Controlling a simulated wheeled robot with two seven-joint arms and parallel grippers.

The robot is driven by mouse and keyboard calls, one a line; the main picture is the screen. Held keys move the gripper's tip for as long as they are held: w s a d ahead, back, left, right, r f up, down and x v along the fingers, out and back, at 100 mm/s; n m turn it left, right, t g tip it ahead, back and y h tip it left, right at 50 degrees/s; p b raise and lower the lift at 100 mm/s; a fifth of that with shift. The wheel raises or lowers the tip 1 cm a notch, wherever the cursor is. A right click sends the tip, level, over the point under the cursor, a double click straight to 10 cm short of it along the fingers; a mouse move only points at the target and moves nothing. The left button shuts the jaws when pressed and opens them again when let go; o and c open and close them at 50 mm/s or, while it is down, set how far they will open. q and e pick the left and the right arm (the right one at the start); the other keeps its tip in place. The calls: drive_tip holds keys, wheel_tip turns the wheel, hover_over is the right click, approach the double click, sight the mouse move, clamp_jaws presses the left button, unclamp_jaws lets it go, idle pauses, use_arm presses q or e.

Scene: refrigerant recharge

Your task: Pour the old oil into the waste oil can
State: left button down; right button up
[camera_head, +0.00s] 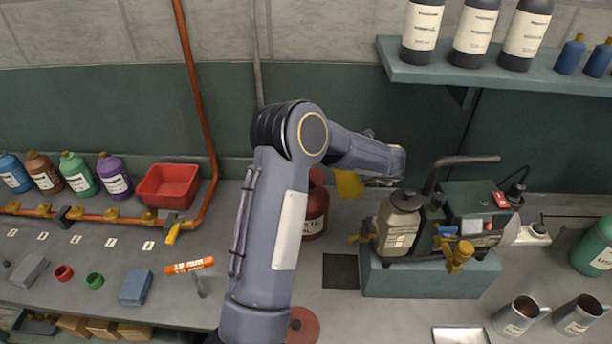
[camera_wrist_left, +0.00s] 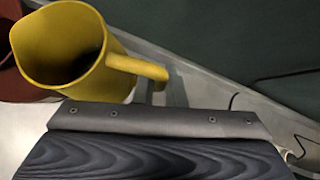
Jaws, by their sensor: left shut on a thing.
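The yellow jug (camera_head: 348,184) is partly hidden behind my left arm in the head view. In the left wrist view the jug (camera_wrist_left: 72,50) shows its open mouth, dark inside, with its handle toward my gripper. My left gripper (camera_wrist_left: 165,92) is shut on the jug's handle; my arm covers most of the grip in the head view. The red waste oil can (camera_head: 315,212) stands on the bench just below and left of the jug, partly behind my arm. A red edge of it (camera_wrist_left: 12,60) shows beside the jug in the wrist view. No pouring stream is visible. My right gripper is not in view.
A vacuum pump (camera_head: 470,215) with a beige bottle (camera_head: 397,225) and brass valves sits on a blue-grey block (camera_head: 430,278), right of the can. A red tray (camera_head: 167,186) and copper pipe (camera_head: 194,90) are left. Metal mugs (camera_head: 520,316) stand at the lower right.

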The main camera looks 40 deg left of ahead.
use_arm(q)
drive_tip(key=shift+s+a+f+b, duration=0.3)
drive_tip(key=shift+f+b, duration=0.25)
drive_tip(key=shift+b, duration=0.45)
drive_tip(key=a+r+t, duration=0.1)
drive_tip(key=r, duration=0.1)
drive_tip(key=s+r+n+h+p, duration=0.1)
drive_tip(key=r, duration=0.2)
drive_tip(key=s+a+r+t+h+p, duration=0.1)
drive_tip(key=r, duration=0.2)
drive_tip(key=shift+s+a+n+t, duration=0.25)
drive_tip(key=shift+a+n+t, duration=0.05)
drive_tip(key=shift+a+n, duration=0.1)
drive_tip(key=shift+s+a+h, duration=0.1)
drive_tip(key=shift+h, duration=0.2)
drive_tip(key=shift+s+a+r+n+t, duration=0.15)
drive_tip(key=shift+r+n+t, duration=0.15)
drive_tip(key=shift+r, duration=0.05)
drive_tip(key=shift+s+a+r+n+t+h+b, duration=0.55)
drive_tip(key=shift+t+b, duration=0.25)
drive_tip(key=shift+b, duration=0.4)
drive_tip(key=shift+s+a+r+n+t+h+b, duration=0.3)
drive_tip(key=shift+s+a+n+t+h+b, duration=0.4)
drive_tip(key=shift+b, duration=0.5)
drive_tip(key=shift+w+t+b, duration=0.1)
drive_tip(key=shift+t+b, duration=0.2)
